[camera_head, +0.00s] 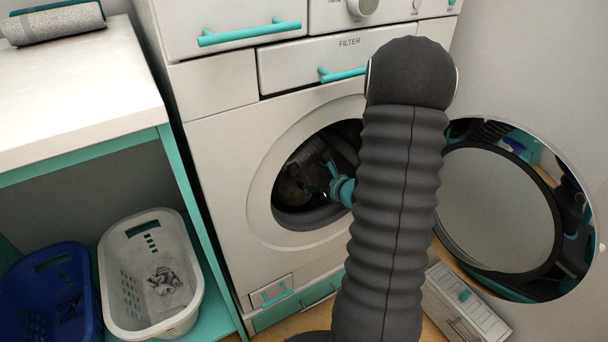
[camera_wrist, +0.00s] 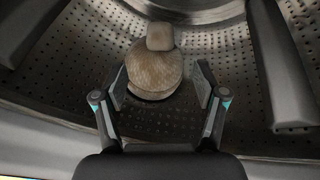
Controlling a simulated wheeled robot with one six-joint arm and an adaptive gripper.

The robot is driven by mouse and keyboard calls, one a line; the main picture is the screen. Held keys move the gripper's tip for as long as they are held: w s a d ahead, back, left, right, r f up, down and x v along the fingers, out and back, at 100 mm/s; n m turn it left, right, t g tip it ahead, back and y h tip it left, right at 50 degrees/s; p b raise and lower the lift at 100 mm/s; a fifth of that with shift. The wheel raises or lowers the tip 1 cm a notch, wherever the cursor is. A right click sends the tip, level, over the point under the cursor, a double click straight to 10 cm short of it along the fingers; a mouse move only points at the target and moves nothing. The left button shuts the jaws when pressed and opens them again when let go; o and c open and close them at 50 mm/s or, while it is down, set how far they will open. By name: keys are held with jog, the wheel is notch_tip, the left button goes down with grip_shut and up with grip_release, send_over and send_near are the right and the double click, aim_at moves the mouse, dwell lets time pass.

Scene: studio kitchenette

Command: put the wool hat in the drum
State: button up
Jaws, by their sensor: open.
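The wool hat (camera_wrist: 155,70) is beige and knitted, with a bobble on top. In the wrist view it lies on the perforated metal wall of the drum (camera_wrist: 75,65), just ahead of my gripper. My gripper (camera_wrist: 161,86) is open, with one finger to each side of the hat's lower part and a gap between each finger and the hat. In the head view my gripper (camera_head: 312,184) reaches through the round opening into the dark drum (camera_head: 295,215). I cannot make out the hat in the head view, and my arm covers part of the opening.
The washer's round door (camera_head: 500,212) stands open at the right. A white basket (camera_head: 190,300) holding a grey cloth and a blue basket (camera_head: 30,300) stand under the counter (camera_head: 80,90).

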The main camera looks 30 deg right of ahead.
jog(key=shift+v, duration=2.6)
